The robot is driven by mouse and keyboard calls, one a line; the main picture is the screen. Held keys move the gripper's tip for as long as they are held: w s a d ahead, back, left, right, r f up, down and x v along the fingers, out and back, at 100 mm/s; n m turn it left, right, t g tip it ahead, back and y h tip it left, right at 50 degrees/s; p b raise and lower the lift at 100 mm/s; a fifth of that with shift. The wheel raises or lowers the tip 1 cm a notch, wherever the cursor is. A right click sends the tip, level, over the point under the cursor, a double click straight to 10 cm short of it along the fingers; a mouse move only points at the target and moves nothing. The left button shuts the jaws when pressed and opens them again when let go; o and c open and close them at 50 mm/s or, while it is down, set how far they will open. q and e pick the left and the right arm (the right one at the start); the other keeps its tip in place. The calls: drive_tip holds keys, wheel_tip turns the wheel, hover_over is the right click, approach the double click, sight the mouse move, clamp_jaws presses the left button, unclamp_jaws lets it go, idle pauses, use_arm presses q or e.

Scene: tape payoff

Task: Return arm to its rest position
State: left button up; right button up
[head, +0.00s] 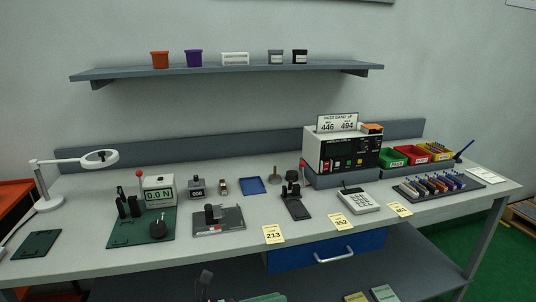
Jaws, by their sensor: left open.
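Most of my left arm is outside the picture. My right gripper is not in view.
On the bench stand a lamp (48,203), a force gauge (159,194), a machine (340,150), a calculator-like keypad (357,200) and coloured bins (393,157). A blue drawer (290,257) hangs below. A wall shelf (200,71) holds small pots.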

use_arm(q)
drive_tip(key=s+a+f+m+t+y+p, duration=0.1)
drive_tip(key=s+a+f+m+y, duration=0.4)
drive_tip(key=s+m, duration=0.3)
drive_tip(key=s+a+f+m+t+y, duration=0.1)
drive_tip(key=s+a+f+m+y, duration=0.4)
drive_tip(key=m, duration=0.8)
drive_tip(key=s+a+f+m+t+y+p, duration=0.1)
drive_tip(key=s+a+f+m+y, duration=0.4)
drive_tip(key=s+m, duration=0.6)
drive_tip(key=shift+s+a+f+t+p, duration=0.15)
drive_tip(key=shift+a+f+t+p, duration=0.3)
drive_tip(key=shift+a, duration=0.8)
drive_tip(key=shift+f, duration=0.1)
